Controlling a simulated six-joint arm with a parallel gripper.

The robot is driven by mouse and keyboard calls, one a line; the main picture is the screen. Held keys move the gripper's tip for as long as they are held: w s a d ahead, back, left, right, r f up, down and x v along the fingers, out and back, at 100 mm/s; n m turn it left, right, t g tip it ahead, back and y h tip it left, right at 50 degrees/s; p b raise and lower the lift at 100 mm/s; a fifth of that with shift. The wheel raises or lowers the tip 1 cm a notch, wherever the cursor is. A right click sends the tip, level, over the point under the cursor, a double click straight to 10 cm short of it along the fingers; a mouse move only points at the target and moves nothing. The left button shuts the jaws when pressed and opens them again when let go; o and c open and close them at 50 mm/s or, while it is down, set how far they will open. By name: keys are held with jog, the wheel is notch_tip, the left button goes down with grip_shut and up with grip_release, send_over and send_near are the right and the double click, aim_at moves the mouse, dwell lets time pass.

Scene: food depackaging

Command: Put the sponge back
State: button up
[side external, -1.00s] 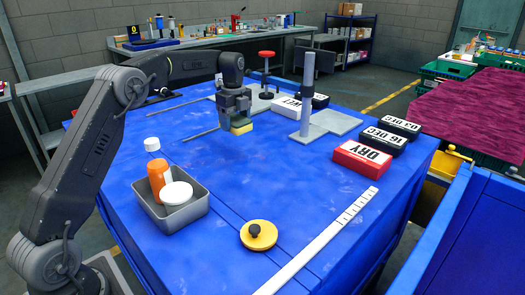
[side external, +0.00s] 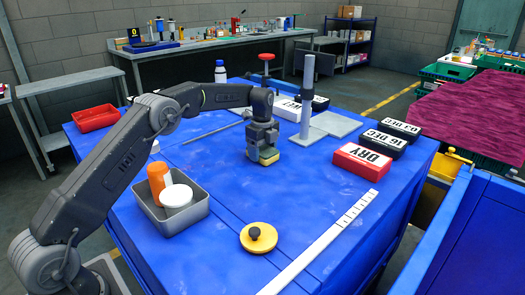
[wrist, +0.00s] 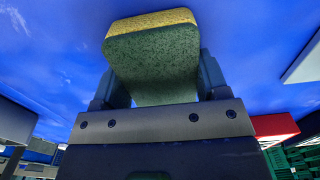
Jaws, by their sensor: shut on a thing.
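The sponge (side external: 268,157) is yellow with a dark green side. It is held between the fingers of my gripper (side external: 263,150), close to the blue table top near its middle. I cannot tell whether it touches the table. In the wrist view the sponge (wrist: 152,55) fills the space between the two fingers of my gripper (wrist: 155,85), its green side facing the camera and its yellow edge at the top.
A grey metal tray (side external: 180,222) with an orange bottle and a white-lidded tub stands at the front left. A red DRY box (side external: 362,160) and black date boxes (side external: 384,142) are at the right. A yellow disc with a knob (side external: 258,238) lies in front. A grey post (side external: 307,95) stands behind.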

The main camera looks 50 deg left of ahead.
jog(key=shift+f, duration=0.2)
jog(key=o, duration=0.9)
